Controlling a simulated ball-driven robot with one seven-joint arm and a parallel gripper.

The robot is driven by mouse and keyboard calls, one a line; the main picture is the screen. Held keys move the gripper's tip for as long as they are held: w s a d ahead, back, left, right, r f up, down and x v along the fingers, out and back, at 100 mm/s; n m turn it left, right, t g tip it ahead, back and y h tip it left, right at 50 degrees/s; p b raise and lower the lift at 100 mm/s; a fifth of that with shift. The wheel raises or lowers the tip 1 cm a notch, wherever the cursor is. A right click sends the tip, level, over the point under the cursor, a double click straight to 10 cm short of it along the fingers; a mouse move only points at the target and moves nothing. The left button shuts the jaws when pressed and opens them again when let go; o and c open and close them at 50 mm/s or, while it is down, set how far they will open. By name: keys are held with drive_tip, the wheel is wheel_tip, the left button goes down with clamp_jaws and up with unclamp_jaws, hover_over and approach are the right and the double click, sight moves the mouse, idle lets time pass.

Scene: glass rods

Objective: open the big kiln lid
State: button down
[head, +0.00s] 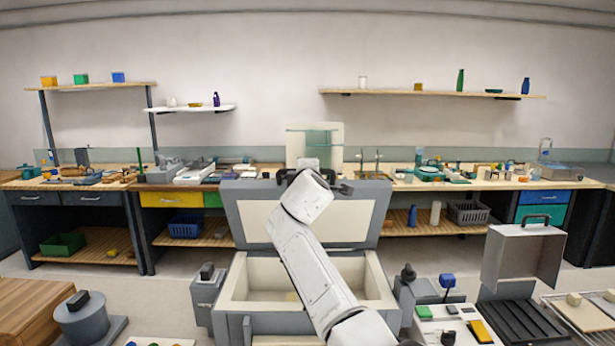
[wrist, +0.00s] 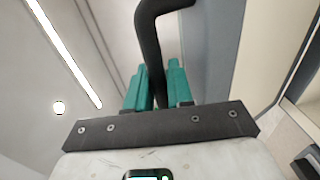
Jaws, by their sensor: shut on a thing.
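The big kiln lid (head: 350,220) stands raised, about upright, at the back of the big kiln (head: 378,283), with its pale inner lining facing me. The kiln's chamber is open below it and its pale inside shows, partly hidden by my arm. My gripper (head: 308,170) is at the lid's top edge, mostly hidden behind my own wrist in the head view. In the wrist view my gripper's green fingers (wrist: 157,82) are closed around the black bar of the lid handle (wrist: 149,42).
A workbench with tools (head: 450,184) runs along the wall behind the kiln. A grey box with a raised lid (head: 522,258) stands at the right, and a round grey pot (head: 82,322) at the front left. Pale floor shows on the kiln's left.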

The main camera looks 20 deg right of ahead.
drive_tip(key=shift+w, duration=0.2)
idle(0.3)
drive_tip(key=c, duration=1.1)
unclamp_jaws()
drive_tip(key=shift+s, duration=0.15)
drive_tip(key=shift+b+v, duration=0.75)
drive_tip(key=shift+v, duration=4.55)
drive_tip(key=shift+r, duration=0.1)
